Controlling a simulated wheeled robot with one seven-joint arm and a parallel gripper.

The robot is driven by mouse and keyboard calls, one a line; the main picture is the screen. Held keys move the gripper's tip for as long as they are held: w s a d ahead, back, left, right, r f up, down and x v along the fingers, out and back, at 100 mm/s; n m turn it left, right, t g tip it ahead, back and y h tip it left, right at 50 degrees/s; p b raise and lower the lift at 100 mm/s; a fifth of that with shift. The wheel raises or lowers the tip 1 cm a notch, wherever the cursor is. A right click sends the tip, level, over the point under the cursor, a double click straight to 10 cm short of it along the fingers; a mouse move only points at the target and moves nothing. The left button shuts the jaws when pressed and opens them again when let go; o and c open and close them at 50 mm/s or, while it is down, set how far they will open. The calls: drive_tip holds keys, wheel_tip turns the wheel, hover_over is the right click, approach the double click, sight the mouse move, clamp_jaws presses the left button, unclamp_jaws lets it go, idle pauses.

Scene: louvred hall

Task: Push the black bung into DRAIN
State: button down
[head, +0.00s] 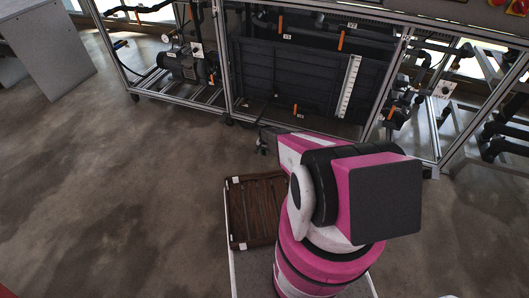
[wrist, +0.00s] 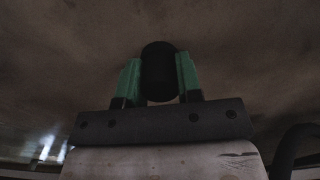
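In the wrist view my gripper (wrist: 158,78) has two green fingers, one on each side of a black, rounded cylinder, the black bung (wrist: 159,62). The fingers press against its sides, and its far end stands out a little past the fingertips. In the head view my pink and white arm hides most of the gripper, and I cannot make out the bung there.
The metal-framed rig holds a dark tank (head: 280,72), orange-handled valves (head: 341,40) and a pump (head: 183,63) at left. A brown slatted crate (head: 256,205) lies beside my arm. A grey panel (head: 48,45) stands far left. The floor at left is clear.

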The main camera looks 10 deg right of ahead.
drive_tip(key=shift+r, duration=0.4)
drive_tip(key=shift+r, duration=2.1)
